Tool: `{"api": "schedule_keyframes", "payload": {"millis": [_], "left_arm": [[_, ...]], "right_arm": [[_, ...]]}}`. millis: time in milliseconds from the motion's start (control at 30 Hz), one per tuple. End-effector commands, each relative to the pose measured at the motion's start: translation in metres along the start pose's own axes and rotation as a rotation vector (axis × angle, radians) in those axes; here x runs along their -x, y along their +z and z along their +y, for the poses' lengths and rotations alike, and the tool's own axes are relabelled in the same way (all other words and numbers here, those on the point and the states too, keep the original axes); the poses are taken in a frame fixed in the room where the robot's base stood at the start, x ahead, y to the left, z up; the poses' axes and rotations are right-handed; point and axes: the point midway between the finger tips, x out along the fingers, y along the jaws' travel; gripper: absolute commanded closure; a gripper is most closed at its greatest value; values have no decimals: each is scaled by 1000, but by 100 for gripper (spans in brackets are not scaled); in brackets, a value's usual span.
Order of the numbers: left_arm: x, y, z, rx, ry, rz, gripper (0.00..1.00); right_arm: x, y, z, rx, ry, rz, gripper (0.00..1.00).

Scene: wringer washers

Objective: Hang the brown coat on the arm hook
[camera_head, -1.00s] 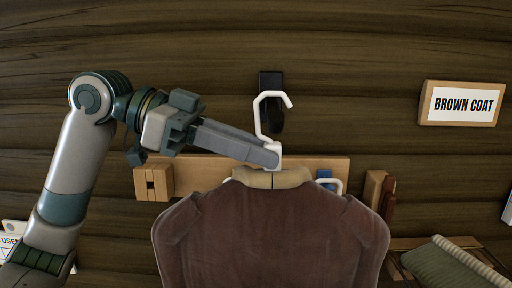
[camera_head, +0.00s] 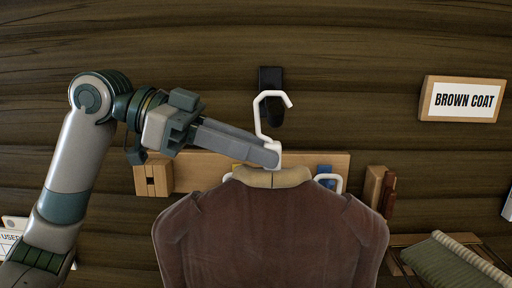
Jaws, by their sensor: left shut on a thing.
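The brown coat (camera_head: 272,235) hangs on a white hanger (camera_head: 258,112) in the middle of the head view. My left gripper (camera_head: 272,157) comes in from the left and is shut on the hanger's neck just above the tan collar. The hanger's curved hook stands upright with its open end to the right. A dark wall hook (camera_head: 271,82) is on the plank wall and appears behind the hanger's curve. The curve overlaps it in the picture; I cannot tell whether they touch. My right gripper is not in view.
A wooden rail (camera_head: 205,174) runs behind the coat, with a wooden block at its left end. A "BROWN COAT" sign (camera_head: 463,99) is on the wall at right. A rack with green cloth (camera_head: 452,262) is at lower right.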

Motion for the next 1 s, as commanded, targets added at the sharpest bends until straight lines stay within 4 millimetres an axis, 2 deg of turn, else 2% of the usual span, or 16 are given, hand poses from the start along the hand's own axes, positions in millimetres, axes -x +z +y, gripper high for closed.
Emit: {"api": "schedule_keyframes", "payload": {"millis": [667, 700, 767, 800, 1000], "left_arm": [[-1, 3, 0, -2, -1, 3, 100], [-1, 3, 0, -2, -1, 3, 75], [-1, 4, 0, -2, 0, 2, 61], [-1, 4, 0, -1, 0, 2, 58], [-2, 6, 0, 1, 1, -4, 58]], "right_arm": [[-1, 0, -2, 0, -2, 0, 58], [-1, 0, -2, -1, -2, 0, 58], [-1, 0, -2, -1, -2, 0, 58], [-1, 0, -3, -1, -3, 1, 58], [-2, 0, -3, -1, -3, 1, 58]]}}
